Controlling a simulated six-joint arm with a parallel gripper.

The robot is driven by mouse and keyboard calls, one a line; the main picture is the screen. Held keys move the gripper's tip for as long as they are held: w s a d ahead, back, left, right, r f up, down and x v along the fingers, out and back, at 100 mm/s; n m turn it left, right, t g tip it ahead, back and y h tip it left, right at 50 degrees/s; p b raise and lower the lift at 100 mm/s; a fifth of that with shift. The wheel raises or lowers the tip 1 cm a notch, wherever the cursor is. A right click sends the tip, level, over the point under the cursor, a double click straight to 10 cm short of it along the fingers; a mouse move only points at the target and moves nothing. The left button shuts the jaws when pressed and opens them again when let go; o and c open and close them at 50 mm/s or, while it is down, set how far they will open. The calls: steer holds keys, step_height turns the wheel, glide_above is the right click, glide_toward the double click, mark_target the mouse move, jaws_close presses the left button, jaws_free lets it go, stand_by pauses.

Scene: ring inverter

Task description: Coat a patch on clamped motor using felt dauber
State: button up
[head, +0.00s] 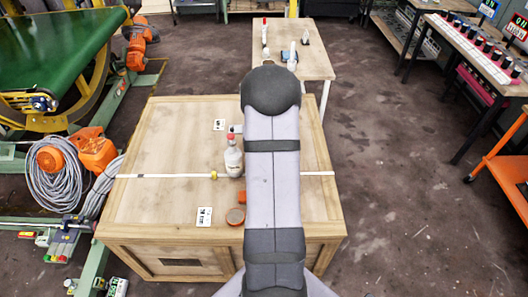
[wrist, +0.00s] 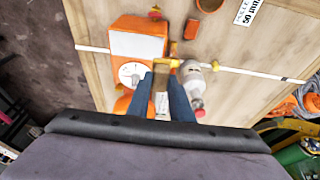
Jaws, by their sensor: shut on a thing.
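The orange motor (wrist: 138,40) with a white round dial lies on the wooden crate top in the wrist view, at the white strap; my arm hides it in the head view. My gripper (wrist: 165,74) is shut, its two dark blue fingers pointing down beside the motor. A small yellow piece (wrist: 173,63) shows at the fingertips; I take it for part of the felt dauber, the rest of which I cannot make out. Whether it touches the motor cannot be told. A whitish bottle (head: 234,158) stands just right of the fingers in the wrist view (wrist: 191,75).
The crate's left part is mostly clear. A small table (head: 318,66) with bottles stands behind.

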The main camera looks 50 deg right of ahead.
steer(key=shift+f+b, duration=2.5)
steer(key=shift+f, duration=1.05)
steer(key=shift+s+d+f, duration=0.1)
steer(key=shift+f, duration=0.2)
steer(key=shift+s+d+b, duration=1.1)
steer(key=shift+s+d, duration=3.2)
steer(key=w+a+p, duration=0.1)
steer(key=w+a, duration=0.2)
steer(key=shift+w+a, duration=0.25)
steer(key=shift+a, duration=0.05)
steer(key=shift+w+a+p, duration=0.45)
steer(key=shift+w+a, duration=2.2)
steer(key=shift+w, duration=0.05)
steer(key=shift+w+d, duration=0.15)
steer(key=shift+d, duration=0.15)
steer(key=s+d+b, duration=0.1)
steer(key=s+d, duration=0.7)
steer(key=shift+w+a+p, duration=0.65)
steer(key=shift+w+a, duration=3.35)
steer(key=shift+a, duration=0.1)
steer(key=shift+r+p, duration=2.7)
steer(key=shift+r, duration=1.35)
